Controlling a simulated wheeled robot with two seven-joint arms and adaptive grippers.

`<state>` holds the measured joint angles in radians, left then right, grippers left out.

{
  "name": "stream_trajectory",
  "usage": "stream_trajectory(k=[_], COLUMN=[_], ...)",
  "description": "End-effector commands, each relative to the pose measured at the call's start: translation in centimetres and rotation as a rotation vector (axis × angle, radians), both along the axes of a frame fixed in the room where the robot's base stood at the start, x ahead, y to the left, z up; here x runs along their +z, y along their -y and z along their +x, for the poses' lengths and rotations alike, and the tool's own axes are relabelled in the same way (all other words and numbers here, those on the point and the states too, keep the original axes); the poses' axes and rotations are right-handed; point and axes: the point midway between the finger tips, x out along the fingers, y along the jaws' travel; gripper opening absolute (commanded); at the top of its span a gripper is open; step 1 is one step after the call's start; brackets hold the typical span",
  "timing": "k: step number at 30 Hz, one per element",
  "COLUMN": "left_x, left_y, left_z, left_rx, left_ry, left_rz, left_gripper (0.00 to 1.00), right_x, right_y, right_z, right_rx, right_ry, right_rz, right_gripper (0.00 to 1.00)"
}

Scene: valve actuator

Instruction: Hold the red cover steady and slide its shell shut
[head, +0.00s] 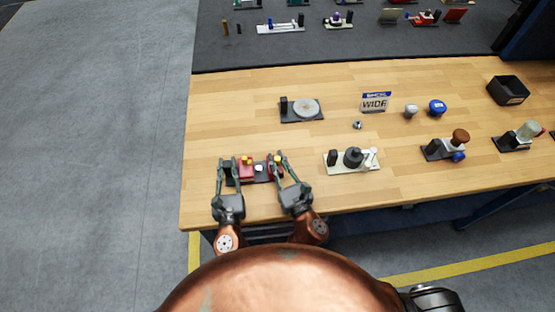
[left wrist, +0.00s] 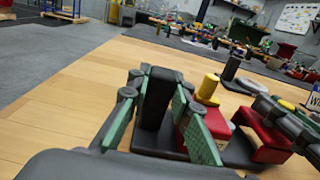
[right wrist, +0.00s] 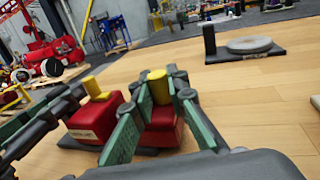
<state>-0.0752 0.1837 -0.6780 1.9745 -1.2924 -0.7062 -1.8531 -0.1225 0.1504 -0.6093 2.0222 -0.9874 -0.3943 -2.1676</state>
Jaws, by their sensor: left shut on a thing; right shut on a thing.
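The red cover assembly sits on a dark base on the bench's near left. A red block (head: 245,172) with a yellow knob is on its left, also in the left wrist view (left wrist: 188,133). A hollow red shell (left wrist: 262,142) with its own yellow knob (right wrist: 157,84) stands apart on the right. A white round part (head: 259,168) shows in the gap. My left gripper (head: 228,161) is shut on the black upright block (left wrist: 157,98) at the base's left end. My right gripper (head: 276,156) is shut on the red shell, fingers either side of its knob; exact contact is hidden.
A plate with a grey disc (head: 306,107) lies behind. A pale fixture with a black knob (head: 353,157) stands to the right. Further right are a brown-knobbed fixture (head: 459,137) and a black bin (head: 508,92). The bench's front edge is close to my wrists.

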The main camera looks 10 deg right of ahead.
Motion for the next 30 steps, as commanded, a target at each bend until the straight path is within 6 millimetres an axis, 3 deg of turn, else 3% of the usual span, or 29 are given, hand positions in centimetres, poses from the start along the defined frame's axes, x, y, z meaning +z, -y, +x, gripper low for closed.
stream_trajectory(k=[1, 8, 17, 26, 27, 30], left_x=[-0.7, -0.7, -0.7, -0.7, -0.7, -0.7], left_y=[-0.1, -0.1, -0.1, 0.0, 0.0, 0.1], left_z=[0.0, 0.0, 0.0, 0.0, -0.1, -0.1], left_rx=[0.002, 0.002, 0.002, -0.001, -0.001, -0.002], left_ry=[-0.013, -0.013, -0.013, -0.012, -0.012, -0.012], left_rz=[0.001, 0.001, 0.001, 0.001, 0.001, 0.001], left_gripper=[0.0, 0.0, 0.0, 0.0, 0.0, 0.0], right_x=[-0.1, -0.1, -0.1, -0.1, -0.1, -0.1], right_y=[0.0, -0.5, -4.9, -5.3, -5.3, -5.3], right_z=[0.0, 0.0, 0.0, -0.1, -0.1, -0.1], right_rx=[0.001, 0.002, 0.002, 0.006, 0.007, 0.006], right_ry=[0.0, -0.001, -0.001, -0.001, 0.0, 0.0], right_rz=[0.0, 0.001, 0.0, 0.001, 0.001, 0.001], right_gripper=[0.0, 0.0, 0.0, 0.0, 0.16, 0.23])
